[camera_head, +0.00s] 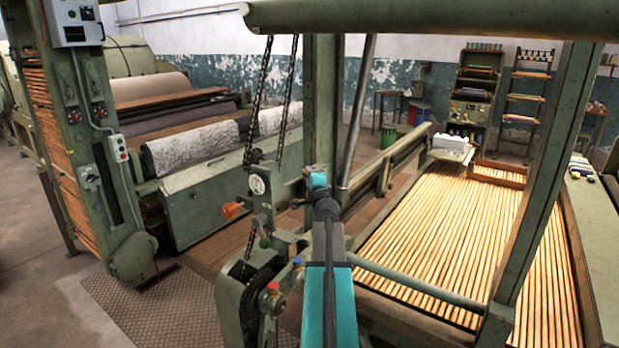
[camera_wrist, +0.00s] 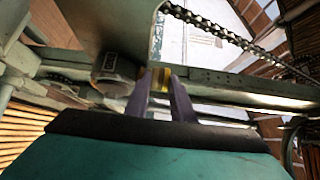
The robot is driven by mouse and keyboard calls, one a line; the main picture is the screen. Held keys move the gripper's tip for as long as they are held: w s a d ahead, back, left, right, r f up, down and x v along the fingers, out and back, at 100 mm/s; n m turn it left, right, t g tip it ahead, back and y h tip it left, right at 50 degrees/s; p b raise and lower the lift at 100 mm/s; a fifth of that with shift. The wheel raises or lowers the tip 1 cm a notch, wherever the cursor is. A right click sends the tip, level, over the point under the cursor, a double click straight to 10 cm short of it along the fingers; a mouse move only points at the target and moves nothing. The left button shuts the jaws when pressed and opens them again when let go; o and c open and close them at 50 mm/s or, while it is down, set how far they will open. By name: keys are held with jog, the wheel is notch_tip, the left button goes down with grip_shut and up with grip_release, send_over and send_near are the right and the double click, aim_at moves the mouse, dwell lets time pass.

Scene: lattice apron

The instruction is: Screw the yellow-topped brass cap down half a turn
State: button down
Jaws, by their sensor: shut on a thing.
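The yellow-topped cap (camera_wrist: 160,79) shows in the wrist view as a small yellow patch between the two purple fingers of my gripper (camera_wrist: 162,84). The fingers are shut on it, one on each side. Its brass part and the seat below it are hidden or too dark to tell. In the head view my own teal arm stands in front of the machine, and I cannot make out the cap or my fingertips there.
A red-topped fitting (camera_head: 272,287) and a blue-topped one (camera_head: 297,262) stand left of my arm. An orange handle (camera_head: 232,210) and a round dial (camera_head: 257,184) are on the frame beyond. Chains (camera_head: 258,105) hang above. Pale slats (camera_head: 440,235) fill the bed at right.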

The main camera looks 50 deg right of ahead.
jog(key=c, duration=1.8)
grip_release()
jog(key=shift+w, duration=0.1)
jog(key=shift+a, duration=0.1)
jog(key=b+v, duration=0.4)
jog(key=v, duration=0.9)
jog(key=shift+s+a, duration=0.15)
jog(key=shift+s, duration=0.2)
